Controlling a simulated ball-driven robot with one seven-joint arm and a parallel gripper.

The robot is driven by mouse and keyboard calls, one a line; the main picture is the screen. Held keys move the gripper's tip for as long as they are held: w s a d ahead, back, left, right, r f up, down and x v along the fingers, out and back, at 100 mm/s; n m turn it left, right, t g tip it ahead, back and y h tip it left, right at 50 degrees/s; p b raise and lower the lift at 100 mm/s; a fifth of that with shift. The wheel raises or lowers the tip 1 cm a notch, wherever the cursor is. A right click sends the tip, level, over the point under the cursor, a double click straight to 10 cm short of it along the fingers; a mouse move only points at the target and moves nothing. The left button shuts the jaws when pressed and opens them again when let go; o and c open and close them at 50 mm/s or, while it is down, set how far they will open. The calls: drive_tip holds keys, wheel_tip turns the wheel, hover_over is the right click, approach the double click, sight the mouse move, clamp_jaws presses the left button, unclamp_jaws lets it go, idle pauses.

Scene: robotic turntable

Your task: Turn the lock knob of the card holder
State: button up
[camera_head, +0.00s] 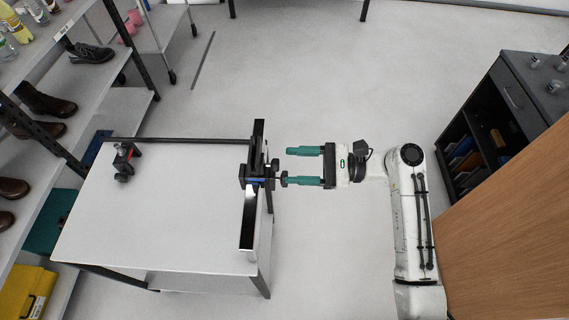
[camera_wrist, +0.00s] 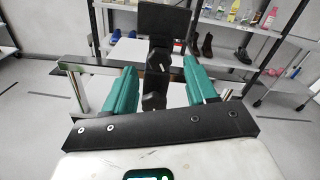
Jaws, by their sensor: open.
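The card holder (camera_head: 256,172) is a black clamp-like fixture on a dark bar at the right edge of the white table (camera_head: 165,215). Small dark knobs stick out from its right side. In the wrist view a dark knob (camera_wrist: 154,93) shows between my fingers, with another dark part (camera_wrist: 160,58) behind it. A flat black panel (camera_wrist: 163,22) stands beyond. My gripper (camera_head: 287,166) is open, with two green fingers pointing left at the holder. In the head view the lower fingertip is close to a knob; I cannot tell whether they touch. No card can be made out.
A second small clamp (camera_head: 123,162) stands at the table's far left. A shelf with shoes (camera_head: 50,105) and bottles is on the left. A dark cabinet (camera_head: 505,115) and a wooden panel (camera_head: 510,220) are on the right. The floor (camera_head: 300,75) behind the gripper is clear.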

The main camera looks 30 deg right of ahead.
drive_tip(key=v, duration=0.7)
drive_tip(key=shift+b, duration=0.4)
